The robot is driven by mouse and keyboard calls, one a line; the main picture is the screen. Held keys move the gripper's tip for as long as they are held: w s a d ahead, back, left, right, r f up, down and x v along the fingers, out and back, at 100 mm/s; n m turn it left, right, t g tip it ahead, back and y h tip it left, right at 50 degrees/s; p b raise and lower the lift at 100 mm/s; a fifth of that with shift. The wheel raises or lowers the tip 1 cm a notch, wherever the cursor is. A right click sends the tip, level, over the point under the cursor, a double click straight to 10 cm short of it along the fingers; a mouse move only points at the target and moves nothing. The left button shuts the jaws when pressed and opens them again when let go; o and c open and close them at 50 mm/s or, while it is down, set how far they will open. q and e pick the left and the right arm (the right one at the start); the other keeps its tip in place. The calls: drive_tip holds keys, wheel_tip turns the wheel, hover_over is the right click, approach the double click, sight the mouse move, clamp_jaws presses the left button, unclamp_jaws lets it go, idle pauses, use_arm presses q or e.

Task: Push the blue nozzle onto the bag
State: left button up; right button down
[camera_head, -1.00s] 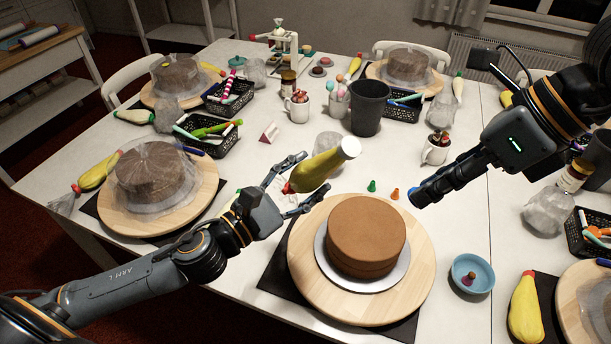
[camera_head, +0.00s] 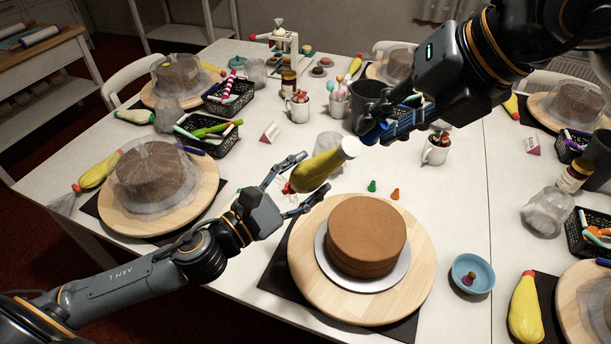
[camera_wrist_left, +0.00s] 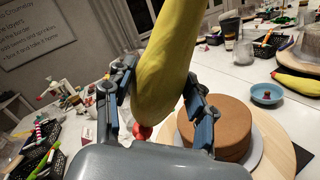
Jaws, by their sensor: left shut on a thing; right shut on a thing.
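My left gripper (camera_head: 304,182) is shut on the yellow bag (camera_head: 316,172), tilted above the table behind the cake. The bag's white tip (camera_head: 350,146) points up and right; its red end is low at the left. In the left wrist view the yellow bag (camera_wrist_left: 162,70) stands between the two fingers of my left gripper (camera_wrist_left: 158,85); its white tip is out of that view. My right gripper (camera_head: 374,131) is shut just right of the white tip. The blue nozzle (camera_head: 369,138) is at its fingertips, mostly hidden; I cannot tell whether it touches the tip.
A brown cake (camera_head: 367,234) sits on a wooden turntable (camera_head: 415,285) in front of the bag. Green (camera_head: 372,186) and orange (camera_head: 395,194) nozzles stand on the table behind it. A blue bowl (camera_head: 472,273) is at right. A mug (camera_head: 436,152) and a dark bin (camera_head: 368,97) stand near my right gripper.

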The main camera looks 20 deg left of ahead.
sight(370, 133)
drive_tip(key=x, duration=0.2)
drive_tip(key=shift+w+a+f, duration=0.1)
drive_tip(key=shift+w+f, duration=0.1)
drive_tip(key=shift+f, duration=0.05)
drive_tip(key=shift+a+f, duration=0.35)
drive_tip(key=shift+f, duration=0.15)
idle(1.6)
drive_tip(key=c, duration=1.1)
unclamp_jaws()
drive_tip(key=shift+r, duration=0.15)
drive_tip(key=v, duration=1.1)
drive_tip(key=shift+d+r, duration=0.3)
drive_tip(key=shift+r, duration=0.05)
